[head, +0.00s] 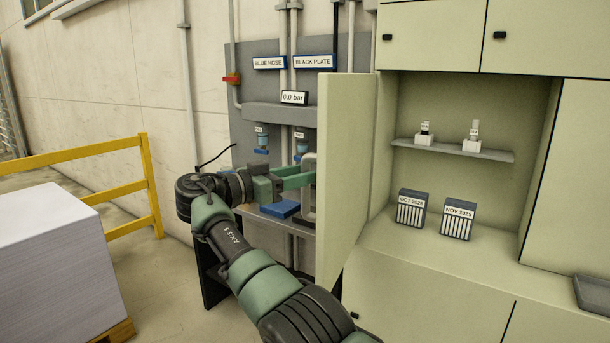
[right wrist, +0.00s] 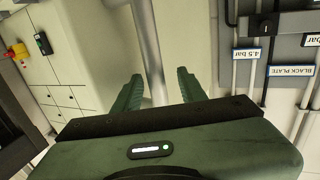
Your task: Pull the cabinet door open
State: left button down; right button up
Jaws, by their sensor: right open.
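The pale green cabinet door (head: 350,150) stands swung out from the cabinet (head: 450,250) in the head view, nearly edge-on, leaving the bay open. Its grey bar handle (head: 309,190) is on the door's left face, partly hidden by my gripper. My right gripper (head: 298,179) reaches the handle from the left. In the right wrist view its green fingers (right wrist: 158,88) are spread, with the grey handle bar (right wrist: 150,45) running between them. Gaps show beside the bar, and I cannot tell whether either finger touches it. My left gripper is not in view.
Inside the bay are a shelf (head: 450,150) with two small items and two dated boxes (head: 411,208) (head: 458,219). A grey pipe panel (head: 262,85) stands behind the door. A yellow rail (head: 80,154) and a paper stack (head: 45,255) are at left.

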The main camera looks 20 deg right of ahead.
jog(key=v, duration=0.6)
jog(key=shift+b, duration=0.45)
jog(key=shift+a, duration=0.15)
